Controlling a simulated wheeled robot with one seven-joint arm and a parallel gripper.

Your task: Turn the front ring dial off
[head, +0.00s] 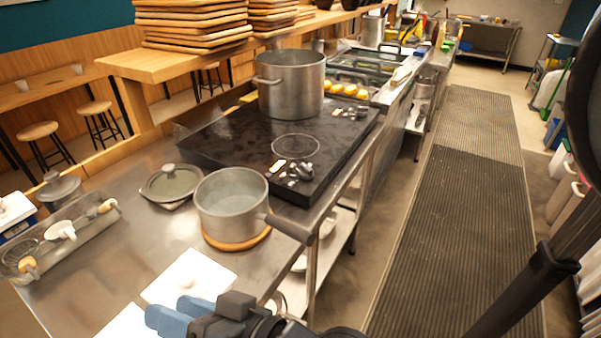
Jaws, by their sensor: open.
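A black cooktop (233,150) sits on the steel counter. Its front ring (295,147) is a bare outlined circle with nothing on it. The front ring dial (303,171) is among small pale and dark controls at the cooktop's near right edge; its setting is too small to read. A second group of controls (349,112) lies farther back, beside a large steel pot (291,82). My gripper (179,309), with blue fingertips, is at the bottom of the view, open and apart from the dial, nearer to me and to its left.
A saucepan (232,202) on a wooden trivet (238,241) stands between my gripper and the cooktop, its handle pointing right. The matted aisle (455,200) right of the counter is clear.

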